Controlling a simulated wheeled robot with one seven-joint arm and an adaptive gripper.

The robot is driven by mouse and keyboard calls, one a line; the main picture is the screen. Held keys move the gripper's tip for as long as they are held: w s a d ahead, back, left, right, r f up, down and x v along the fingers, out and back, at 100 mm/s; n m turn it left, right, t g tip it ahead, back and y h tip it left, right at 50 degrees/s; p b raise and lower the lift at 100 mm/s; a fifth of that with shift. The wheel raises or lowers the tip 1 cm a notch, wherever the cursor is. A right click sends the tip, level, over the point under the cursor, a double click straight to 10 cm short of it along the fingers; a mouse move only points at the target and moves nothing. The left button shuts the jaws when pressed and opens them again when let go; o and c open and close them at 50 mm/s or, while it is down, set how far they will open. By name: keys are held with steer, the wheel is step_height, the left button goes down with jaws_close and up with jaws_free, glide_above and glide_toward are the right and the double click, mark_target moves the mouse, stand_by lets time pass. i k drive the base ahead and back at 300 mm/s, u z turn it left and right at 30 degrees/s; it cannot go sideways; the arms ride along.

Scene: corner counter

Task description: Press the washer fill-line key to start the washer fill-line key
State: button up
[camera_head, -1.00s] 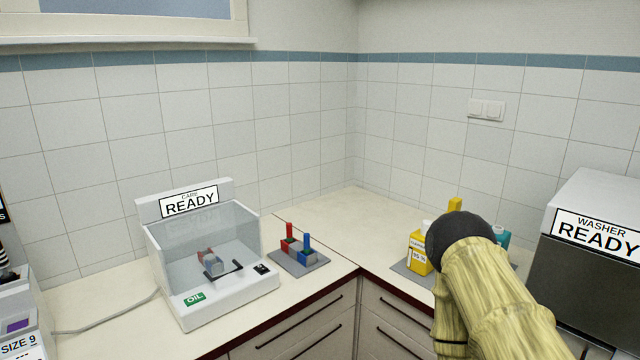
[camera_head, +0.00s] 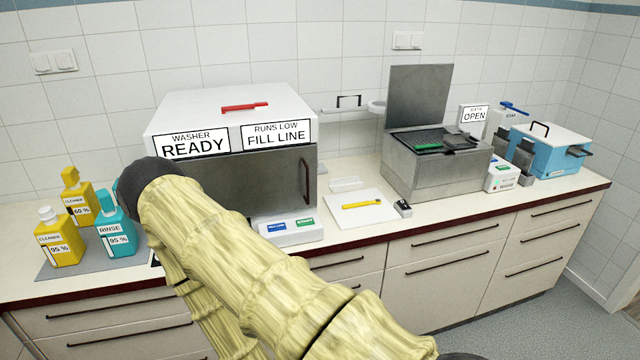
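The washer (camera_head: 222,106) is a white-topped box with a dark grey front and a dark red handle on its right side. Its left sign reads "WASHER READY" (camera_head: 191,144) and its right sign reads "RUNS LOW FILL LINE" (camera_head: 276,135). A low white key panel (camera_head: 291,239) sits on the counter in front of the washer. It carries a blue key (camera_head: 276,227) and a green key (camera_head: 305,221), whose small lettering I cannot read. My arm crosses in front of the washer's lower left. My gripper is not in view.
Yellow cleaner bottles (camera_head: 60,236) and a teal rinse bottle (camera_head: 116,232) stand on a grey mat at left. A white board (camera_head: 345,222) with a yellow tool lies right of the panel. An open metal bath (camera_head: 420,172) and a blue box (camera_head: 545,157) stand farther right.

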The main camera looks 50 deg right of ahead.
mark_target(281, 226)
steer(key=z, duration=1.35)
